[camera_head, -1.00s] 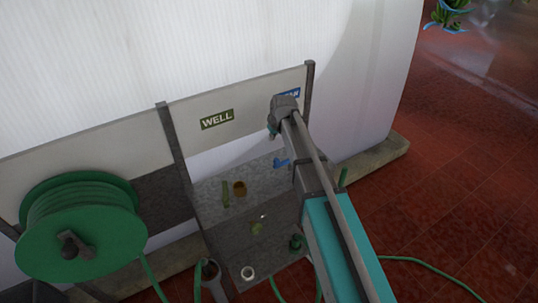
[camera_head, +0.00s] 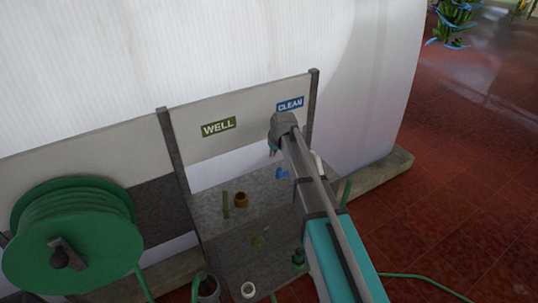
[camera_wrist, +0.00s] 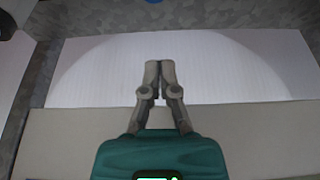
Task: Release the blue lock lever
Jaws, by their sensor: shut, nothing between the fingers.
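The blue lever (camera_head: 282,173) sits on the speckled grey metal box, below the blue CLEAN sign (camera_head: 290,104). My arm partly covers it in the head view. A small blue bit at the top edge of the wrist view (camera_wrist: 153,1) may be the same lever. My gripper (camera_head: 273,151) is just above and slightly left of the lever in the head view, apart from it. In the wrist view my gripper (camera_wrist: 160,66) has its two fingers together with nothing between them, over the white band behind the box.
A green WELL sign (camera_head: 219,126) is left of CLEAN on the pale board. An olive lever (camera_head: 226,204) and a brass fitting (camera_head: 241,200) stand on the box (camera_head: 208,203). A green hose reel (camera_head: 72,240) is at left. Dark posts flank the board.

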